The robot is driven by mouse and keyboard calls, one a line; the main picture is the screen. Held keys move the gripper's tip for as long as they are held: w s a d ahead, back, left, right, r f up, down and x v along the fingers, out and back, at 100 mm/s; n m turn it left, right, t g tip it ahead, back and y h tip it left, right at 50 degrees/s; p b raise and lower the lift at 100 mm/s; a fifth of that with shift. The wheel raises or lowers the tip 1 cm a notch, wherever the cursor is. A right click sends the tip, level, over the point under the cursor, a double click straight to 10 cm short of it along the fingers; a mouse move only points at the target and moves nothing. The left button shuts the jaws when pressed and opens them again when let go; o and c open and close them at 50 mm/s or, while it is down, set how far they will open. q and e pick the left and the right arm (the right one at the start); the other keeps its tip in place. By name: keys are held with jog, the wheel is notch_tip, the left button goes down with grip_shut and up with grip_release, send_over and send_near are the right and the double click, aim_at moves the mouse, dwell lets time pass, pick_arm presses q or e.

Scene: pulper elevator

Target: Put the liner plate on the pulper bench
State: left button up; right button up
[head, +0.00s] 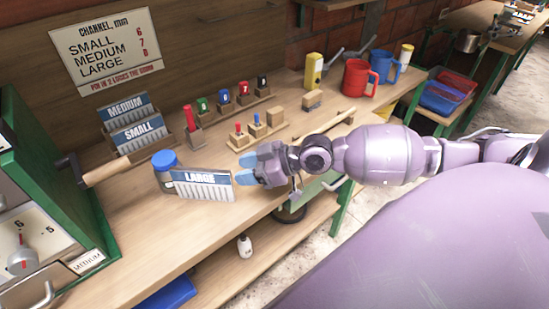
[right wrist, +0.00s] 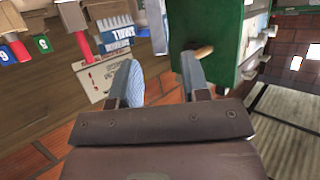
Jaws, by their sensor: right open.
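A liner plate marked LARGE (head: 205,190), white and ribbed with a blue label band, stands upright on the wooden pulper bench (head: 135,225), close to its front edge. Plates marked MEDIUM (head: 125,108) and SMALL (head: 137,134) stand in a wooden rack behind; the SMALL plate also shows in the right wrist view (right wrist: 115,35). My right gripper (head: 258,164) is open beside the LARGE plate's right end, low over the bench. In the right wrist view its fingers (right wrist: 160,82) are apart, with nothing clearly held between them. My left gripper is not in view.
The green pulper (head: 62,185) with its crank handle (head: 105,170) stands at the left. A blue-lidded jar (head: 164,168) is right behind the LARGE plate. Peg blocks (head: 258,130), a yellow box (head: 313,70) and red mug (head: 356,78) stand farther back. The front bench strip is clear.

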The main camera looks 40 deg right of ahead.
jog(key=b+v, duration=0.4)
jog(key=v, duration=0.3)
jog(key=shift+d, duration=0.25)
jog(key=shift+s+r+b, duration=0.15)
jog(key=shift+s+b, duration=0.1)
jog(key=shift+b, duration=0.05)
dwell(0.7)
